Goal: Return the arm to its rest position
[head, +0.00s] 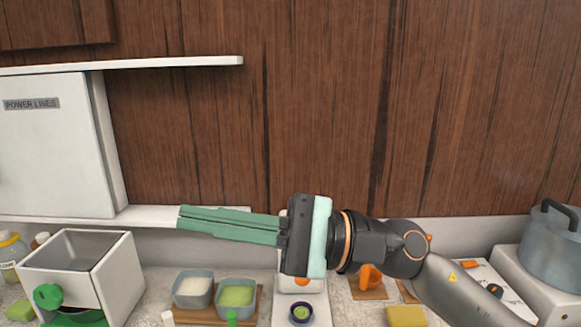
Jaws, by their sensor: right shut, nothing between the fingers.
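My right arm comes in from the lower right and reaches left across the counter. Its gripper (181,217) has long green fingers that lie together, shut and empty, pointing left. The fingers are in front of the back wall and a low white ledge, above the two small tubs. The gripper body hides part of a white device behind it. My left gripper does not show.
A white box with a grey hopper (118,277) stands at the left. Two tubs, one white-filled (193,288) and one green-filled (237,294), sit on a wooden board. A pot (553,252) stands at the far right.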

